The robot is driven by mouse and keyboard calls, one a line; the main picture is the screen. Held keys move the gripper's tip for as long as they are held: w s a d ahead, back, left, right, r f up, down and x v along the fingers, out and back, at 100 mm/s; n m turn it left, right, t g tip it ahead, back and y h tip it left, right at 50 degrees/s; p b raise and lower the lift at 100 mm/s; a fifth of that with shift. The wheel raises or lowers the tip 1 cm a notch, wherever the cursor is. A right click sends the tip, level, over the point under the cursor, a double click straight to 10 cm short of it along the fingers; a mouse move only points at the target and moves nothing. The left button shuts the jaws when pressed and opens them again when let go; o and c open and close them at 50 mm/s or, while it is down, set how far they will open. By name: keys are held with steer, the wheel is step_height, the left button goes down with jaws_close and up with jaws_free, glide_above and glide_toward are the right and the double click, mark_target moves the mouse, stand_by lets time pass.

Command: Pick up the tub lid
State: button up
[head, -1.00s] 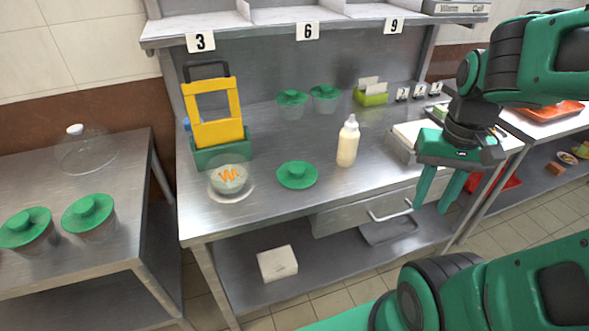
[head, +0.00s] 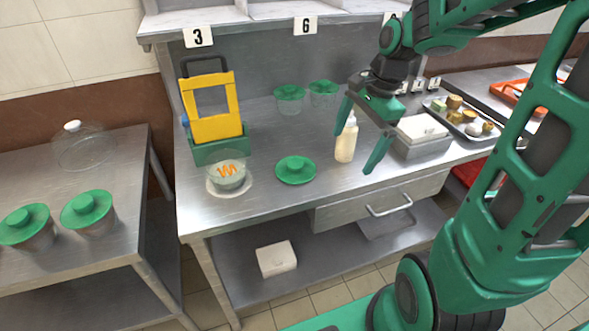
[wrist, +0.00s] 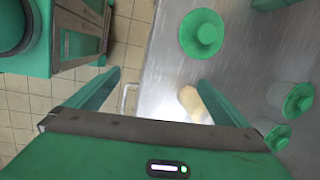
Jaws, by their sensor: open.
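A green tub lid (head: 296,169) with a round knob lies flat on the steel counter, right of a clear tub (head: 228,177) with an orange zigzag on top. In the wrist view the lid (wrist: 202,34) lies ahead of the fingers, near the top. My gripper (head: 355,140) is open and empty, above the counter to the right of the lid. The bottle also shows between the fingers in the wrist view (wrist: 193,104).
Two green-lidded tubs (head: 290,97) (head: 323,93) stand at the back. A yellow and green caddy (head: 218,142) stands left. A steel box (head: 423,144) and a tray (head: 462,121) are right. More lidded tubs (head: 88,214) are on the left table. The counter before the lid is clear.

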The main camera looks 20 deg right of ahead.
mark_target(299, 163)
steer(key=w+a+f+m+y, duration=0.2)
steer(key=w+a+m, duration=0.35)
steer(key=w, duration=0.25)
steer(key=x, duration=0.7)
steer(key=w+a+x, duration=0.1)
steer(key=x, duration=0.2)
steer(key=c, duration=0.7)
